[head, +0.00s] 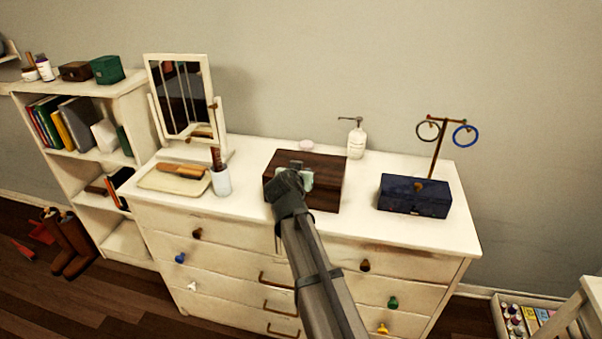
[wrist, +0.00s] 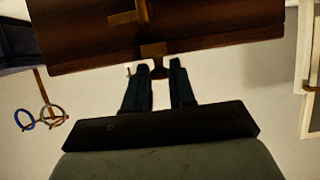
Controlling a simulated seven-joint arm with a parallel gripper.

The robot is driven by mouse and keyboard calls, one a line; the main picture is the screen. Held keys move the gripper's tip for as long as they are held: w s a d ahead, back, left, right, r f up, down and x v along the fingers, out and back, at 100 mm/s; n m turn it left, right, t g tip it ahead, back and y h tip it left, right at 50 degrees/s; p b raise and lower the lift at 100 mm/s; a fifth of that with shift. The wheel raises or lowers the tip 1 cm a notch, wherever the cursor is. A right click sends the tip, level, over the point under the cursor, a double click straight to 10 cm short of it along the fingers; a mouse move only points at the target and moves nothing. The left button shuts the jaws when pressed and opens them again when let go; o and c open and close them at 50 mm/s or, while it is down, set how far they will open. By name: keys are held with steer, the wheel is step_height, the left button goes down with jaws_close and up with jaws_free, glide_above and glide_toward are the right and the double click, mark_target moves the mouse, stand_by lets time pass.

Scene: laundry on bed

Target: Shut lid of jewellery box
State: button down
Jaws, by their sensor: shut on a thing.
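The dark brown wooden box (head: 330,180) stands in the middle of the white dresser top. Its lid appears low over the body, but I cannot tell whether it is fully closed. In the wrist view the brown wood (wrist: 215,22) fills the top, with a brass clasp piece and a small dark knob (wrist: 159,73) at its edge. My gripper (head: 292,180) is at the front of the box and hides part of it. In the wrist view its two dark fingers (wrist: 161,75) are on either side of the knob and shut on it.
A navy box (head: 414,198) with a ring stand (head: 437,150) behind it is to the right. A white pump bottle (head: 356,142) stands behind right. A tilting mirror (head: 184,95), tray (head: 160,181) and brush cup (head: 221,182) are left. The dresser top (head: 385,229) in front is clear.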

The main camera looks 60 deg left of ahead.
steer(key=shift+s+d+f, duration=0.15)
steer(key=shift+d+f, duration=0.1)
steer(key=shift+f, duration=0.4)
steer(key=c, duration=1.1)
jaws_free()
steer(key=shift+c, duration=0.2)
steer(key=shift+o, duration=0.9)
steer(key=shift+s+d+r, duration=0.1)
steer(key=shift+s+d, duration=0.1)
steer(key=r+v, duration=0.1)
steer(key=v, duration=1.2)
steer(key=shift+r, duration=0.2)
steer(key=shift+w+a, duration=0.1)
steer(key=shift+a, duration=0.05)
